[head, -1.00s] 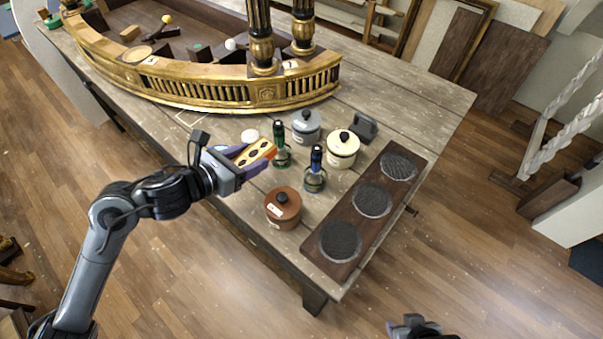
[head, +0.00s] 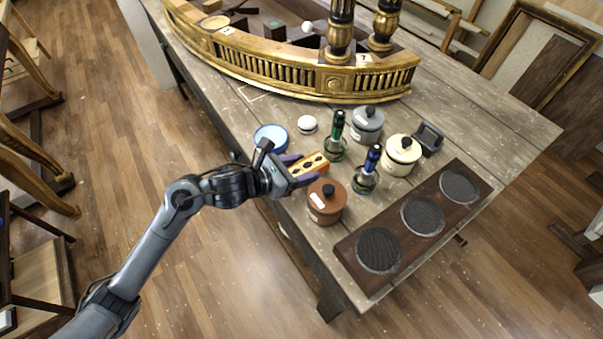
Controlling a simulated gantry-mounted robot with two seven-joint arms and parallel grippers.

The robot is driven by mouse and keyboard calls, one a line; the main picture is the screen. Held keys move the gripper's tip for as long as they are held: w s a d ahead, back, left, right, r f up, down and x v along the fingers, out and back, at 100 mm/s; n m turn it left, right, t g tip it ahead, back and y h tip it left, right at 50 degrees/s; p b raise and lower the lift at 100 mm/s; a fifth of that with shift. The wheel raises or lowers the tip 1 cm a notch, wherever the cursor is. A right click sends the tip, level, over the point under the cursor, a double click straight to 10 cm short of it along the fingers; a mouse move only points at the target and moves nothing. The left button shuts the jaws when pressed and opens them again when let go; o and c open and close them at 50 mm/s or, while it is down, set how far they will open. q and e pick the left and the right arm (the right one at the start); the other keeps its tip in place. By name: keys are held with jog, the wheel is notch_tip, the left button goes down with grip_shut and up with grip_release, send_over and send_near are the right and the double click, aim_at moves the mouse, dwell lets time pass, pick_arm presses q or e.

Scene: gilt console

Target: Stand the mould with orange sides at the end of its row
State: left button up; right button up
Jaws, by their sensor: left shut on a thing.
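The mould with orange sides (head: 313,163) is a small block with a pale yellow top and a line of dark hollows. My left gripper (head: 303,171) has purple fingers and is shut on it. It holds the mould over the near-left edge of the table, between the blue dish (head: 270,138) and the brown lidded pot (head: 326,202). I cannot tell how high above the table it is. My right gripper is not in view. I cannot make out clearly which row the mould belongs to.
A green-necked bottle (head: 336,137), a blue-necked bottle (head: 366,172), a grey pot (head: 367,124), a cream pot (head: 400,155) and a white round thing (head: 307,124) stand close by. A dark board with three round pads (head: 420,218) lies right. The gilt console (head: 290,74) stands behind.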

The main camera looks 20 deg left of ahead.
pick_arm(q)
notch_tip(320, 180, down, 2)
jog(key=shift+s, duration=0.1)
jog(key=shift+f+b, duration=0.15)
jog(key=shift+b, duration=0.2)
jog(key=o, duration=1.1)
